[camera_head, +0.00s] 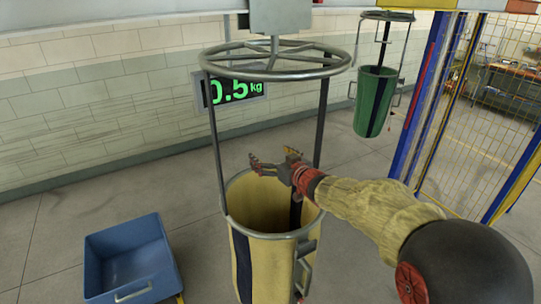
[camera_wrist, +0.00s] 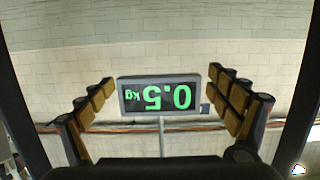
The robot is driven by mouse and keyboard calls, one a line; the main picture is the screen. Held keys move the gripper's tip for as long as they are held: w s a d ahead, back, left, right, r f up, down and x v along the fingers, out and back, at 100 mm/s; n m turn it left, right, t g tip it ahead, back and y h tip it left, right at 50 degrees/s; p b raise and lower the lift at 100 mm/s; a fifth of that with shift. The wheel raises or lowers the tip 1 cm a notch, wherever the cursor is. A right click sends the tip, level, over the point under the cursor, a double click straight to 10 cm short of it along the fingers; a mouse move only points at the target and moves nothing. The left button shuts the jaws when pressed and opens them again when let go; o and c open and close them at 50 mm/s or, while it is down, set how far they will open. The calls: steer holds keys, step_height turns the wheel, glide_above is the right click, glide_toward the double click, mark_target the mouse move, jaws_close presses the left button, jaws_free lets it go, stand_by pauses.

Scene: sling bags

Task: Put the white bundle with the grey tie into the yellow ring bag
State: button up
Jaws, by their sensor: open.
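The yellow ring bag (camera_head: 262,262), with a dark vertical stripe, hangs upright from a round metal ring frame, its mouth open upward. My gripper (camera_head: 270,161) is over the bag's mouth, between the frame's dark straps and below the upper ring. Its fingers are spread and nothing is between them; the wrist view also shows the open fingers (camera_wrist: 160,84). I cannot make out the white bundle with the grey tie in either view.
A display (camera_head: 236,91) on the wall side reads 0.5 kg. A blue bin (camera_head: 128,257) stands on the floor at left, with no contents visible. A green ring bag (camera_head: 375,103) hangs at the back right. Blue posts and yellow mesh (camera_head: 478,120) stand at right.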

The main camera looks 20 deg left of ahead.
steer(key=v, duration=1.2)
steer(key=d+f+m+h, duration=0.2)
steer(key=d+f+h, duration=0.4)
steer(key=d+f, duration=0.35)
steer(key=s+d+f+m+g+h+b, duration=0.2)
steer(key=s+d+f+h, duration=0.25)
steer(key=d, duration=0.55)
steer(key=s+d+f+m+g+b, duration=0.1)
steer(key=s+d+b, duration=0.4)
steer(key=s, duration=0.5)
steer(key=s+d+f+m+g+h+b, duration=0.1)
steer(key=s+d+f+m+b, duration=0.2)
steer(key=s, duration=0.6)
steer(key=s+d+f+m+b, duration=0.2)
steer(key=s+d+f+b, duration=0.3)
steer(key=s+d+b, duration=0.4)
steer(key=shift+s+f+g, duration=0.2)
steer(key=shift+s+g, duration=0.2)
steer(key=shift+s, duration=0.45)
